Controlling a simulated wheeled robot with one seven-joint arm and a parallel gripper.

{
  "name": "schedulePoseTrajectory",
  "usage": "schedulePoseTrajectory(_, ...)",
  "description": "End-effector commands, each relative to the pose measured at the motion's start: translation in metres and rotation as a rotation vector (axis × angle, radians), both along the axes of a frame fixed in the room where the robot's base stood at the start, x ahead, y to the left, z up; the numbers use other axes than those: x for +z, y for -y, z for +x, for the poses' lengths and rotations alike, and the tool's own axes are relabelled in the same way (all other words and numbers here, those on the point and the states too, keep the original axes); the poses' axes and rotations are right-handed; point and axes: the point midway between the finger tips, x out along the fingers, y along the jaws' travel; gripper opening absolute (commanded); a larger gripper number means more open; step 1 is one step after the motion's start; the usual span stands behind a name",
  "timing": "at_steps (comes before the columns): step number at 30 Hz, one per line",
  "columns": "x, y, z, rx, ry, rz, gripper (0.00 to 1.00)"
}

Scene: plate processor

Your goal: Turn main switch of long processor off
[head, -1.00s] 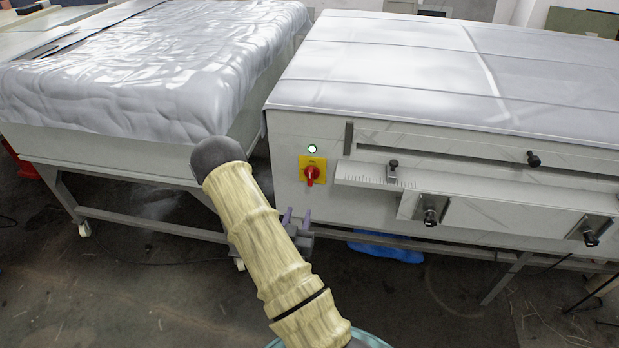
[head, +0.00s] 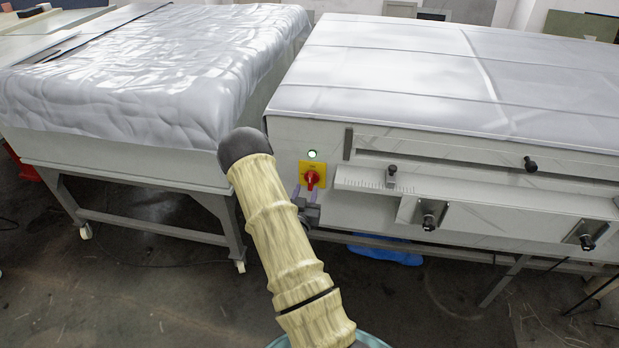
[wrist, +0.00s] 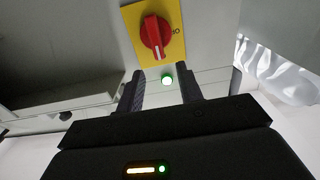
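The long processor (head: 450,190) is the grey-white machine on the right in the head view. My gripper (head: 306,190) is open and empty, just below and close to the knob in the head view. Its fingertips (wrist: 160,72) stand apart; contact with the knob cannot be told.
A covered table (head: 120,165) stands on the left, with a narrow gap beside the processor. A ruler ledge (head: 375,180) and black knobs (head: 429,216) stick out right of the switch. A blue item (head: 385,252) lies beneath.

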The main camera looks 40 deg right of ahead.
Motion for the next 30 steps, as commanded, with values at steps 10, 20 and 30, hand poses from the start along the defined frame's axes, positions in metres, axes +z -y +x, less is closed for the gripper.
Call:
schedulePoseTrajectory(10, 0.001, 0.042, 0.035, -0.001, 0.002, -0.001, 0.36)
schedulePoseTrajectory(20, 0.000, 0.048, 0.041, 0.000, -0.001, -0.001, 0.36)
schedulePoseTrajectory(30, 0.000, 0.048, 0.041, 0.000, 0.000, 0.000, 0.00)
